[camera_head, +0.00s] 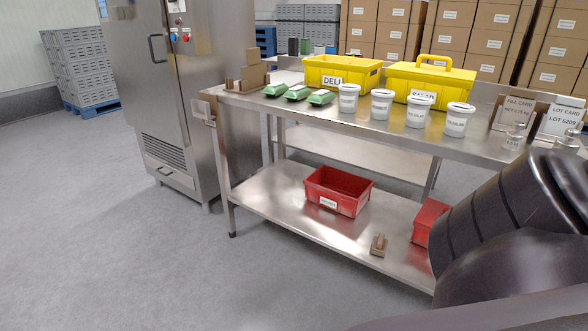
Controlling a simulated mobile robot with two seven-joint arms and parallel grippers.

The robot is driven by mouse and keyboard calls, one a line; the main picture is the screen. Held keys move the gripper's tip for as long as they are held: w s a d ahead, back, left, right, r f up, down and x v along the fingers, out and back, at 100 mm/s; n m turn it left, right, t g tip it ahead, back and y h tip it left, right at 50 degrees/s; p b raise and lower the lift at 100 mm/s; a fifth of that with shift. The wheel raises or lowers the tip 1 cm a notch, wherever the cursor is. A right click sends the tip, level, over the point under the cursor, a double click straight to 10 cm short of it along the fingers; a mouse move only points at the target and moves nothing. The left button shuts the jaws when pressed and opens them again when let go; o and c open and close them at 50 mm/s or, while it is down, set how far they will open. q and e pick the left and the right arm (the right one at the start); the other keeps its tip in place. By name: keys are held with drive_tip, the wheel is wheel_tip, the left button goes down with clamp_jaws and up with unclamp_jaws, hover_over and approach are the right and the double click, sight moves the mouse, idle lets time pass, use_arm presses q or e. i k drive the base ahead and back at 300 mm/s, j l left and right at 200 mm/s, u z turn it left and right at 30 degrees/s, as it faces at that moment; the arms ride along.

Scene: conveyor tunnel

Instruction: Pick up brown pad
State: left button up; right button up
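A small brown block-like object (379,243), which looks like the brown pad, lies on the lower shelf (300,215) of the steel table, near its front edge. It has a lighter raised part on top; its details are too small to tell. It stands between two red bins. A dark, thick part of my own arm fills the lower right of the head view. Neither gripper shows in this view.
A red bin (338,190) stands left of the object; another red bin (428,222) is partly hidden by my arm. The tabletop holds yellow containers (341,73), white tubs (381,104), green packs (297,92) and cards. Floor (150,250) left of the table is clear.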

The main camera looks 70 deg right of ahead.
sight(380, 244)
drive_tip(key=z, duration=0.45)
drive_tip(key=l+z, duration=0.1)
drive_tip(key=z, duration=1.35)
drive_tip(key=l+z, duration=0.1)
drive_tip(key=z, duration=0.35)
